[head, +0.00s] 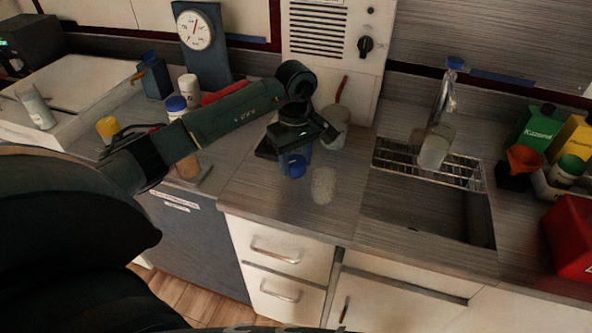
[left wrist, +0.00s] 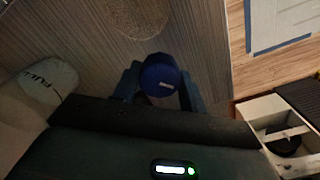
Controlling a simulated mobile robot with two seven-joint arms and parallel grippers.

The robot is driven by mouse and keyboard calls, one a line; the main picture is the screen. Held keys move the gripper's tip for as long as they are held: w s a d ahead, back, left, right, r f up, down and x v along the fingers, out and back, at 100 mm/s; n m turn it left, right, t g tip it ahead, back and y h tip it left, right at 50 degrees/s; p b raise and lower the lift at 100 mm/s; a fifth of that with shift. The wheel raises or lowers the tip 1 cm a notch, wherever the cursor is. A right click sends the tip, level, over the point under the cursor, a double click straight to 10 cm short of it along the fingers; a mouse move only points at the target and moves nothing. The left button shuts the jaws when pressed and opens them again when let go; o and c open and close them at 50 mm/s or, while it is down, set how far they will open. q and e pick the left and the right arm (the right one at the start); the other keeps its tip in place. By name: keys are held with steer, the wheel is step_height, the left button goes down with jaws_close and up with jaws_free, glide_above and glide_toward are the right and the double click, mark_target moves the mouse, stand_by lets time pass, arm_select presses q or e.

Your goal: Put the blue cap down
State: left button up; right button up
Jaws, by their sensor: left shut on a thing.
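The blue cap (head: 295,170) is under my left gripper (head: 294,157) in the head view, over the counter to the left of the sink. The left wrist view shows the round cap (left wrist: 160,76) between the two blue fingers of my left gripper (left wrist: 160,88). The gripper is shut on the cap and points down. I cannot tell whether the cap touches the counter or hangs just above it. My right gripper is not in view.
A pale translucent glass (head: 323,186) stands right beside the cap. A whitish container (head: 336,127) with a red-brown stick is behind the gripper. The sink (head: 420,210) with its rack is to the right. The counter's front edge lies below.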

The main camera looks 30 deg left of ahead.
mark_target(296, 173)
arm_select(q)
steer(key=shift+f, duration=1.9)
steer(key=shift+f, duration=0.1)
steer(key=shift+f, duration=0.15)
steer(key=o, duration=0.9)
step_height(296, 173, up, 13)
steer(key=shift+f+b, duration=0.2)
steer(key=shift+b, duration=0.5)
steer(key=shift+d+f, duration=0.1)
